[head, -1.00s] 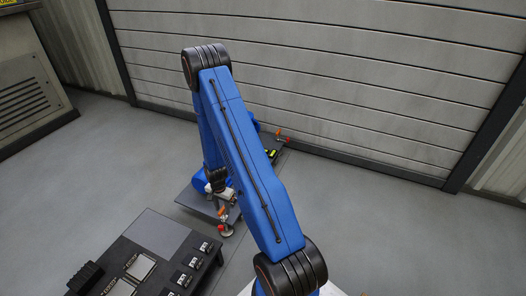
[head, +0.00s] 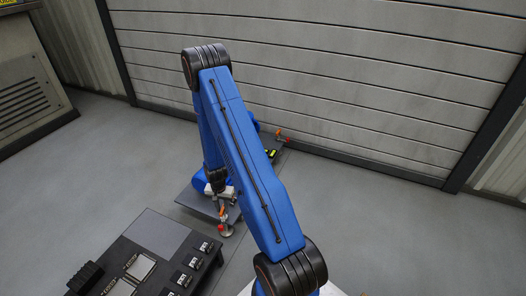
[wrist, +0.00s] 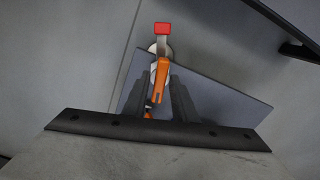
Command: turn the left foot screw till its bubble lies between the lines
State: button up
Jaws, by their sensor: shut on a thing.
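The foot screw is in the wrist view, with an orange handle (wrist: 159,78), a red tip (wrist: 164,28) and a pale round foot below. My gripper (wrist: 158,84) is shut on the orange handle, one dark finger on each side. In the head view the same foot (head: 226,231) stands on the floor at the near corner of a dark plate (head: 190,201).
Another foot screw with a red and orange handle (head: 281,135) is at the plate's far corner. A dark bench (head: 150,232) with several small fittings stands at front left. A slatted wall (head: 330,80) closes the back. The floor at right is clear.

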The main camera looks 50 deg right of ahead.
jog(key=shift+n, duration=1.5)
jog(key=o, duration=0.9)
jog(key=shift+c, duration=0.2)
jog(key=shift+r, duration=3.55)
